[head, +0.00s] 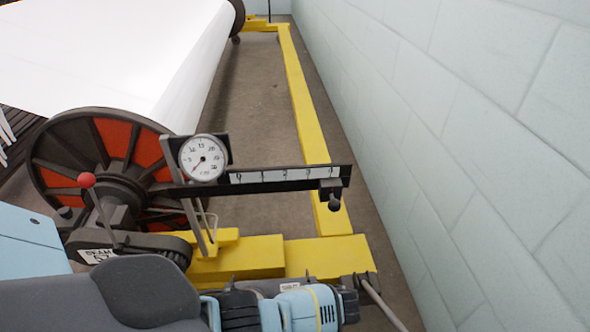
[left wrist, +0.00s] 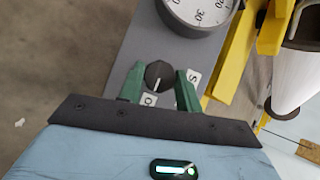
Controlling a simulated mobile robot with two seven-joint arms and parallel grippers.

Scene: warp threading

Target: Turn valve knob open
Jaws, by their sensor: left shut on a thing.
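The valve knob (left wrist: 158,75) is a small, dark, round knob with a white pointer mark, on a grey panel (left wrist: 128,50) in the left wrist view. The mark lies on the knob's lower part, near a white label "O" (left wrist: 149,100). A second label "S" (left wrist: 194,76) is to the right, beside a finger. My left gripper (left wrist: 160,78) is shut on the knob, with a green finger on each side of it. In the head view an arm of mine crosses the bottom from the left; its fingers and the knob cannot be made out. My right gripper is not in view.
A dial gauge (left wrist: 201,10) is on the panel beyond the knob. In the head view, another view of a gauge (head: 203,157) sits by a black scale bar (head: 265,178). A white roll (head: 120,50), yellow frame (head: 303,95) and block wall (head: 470,130) surround the bare floor.

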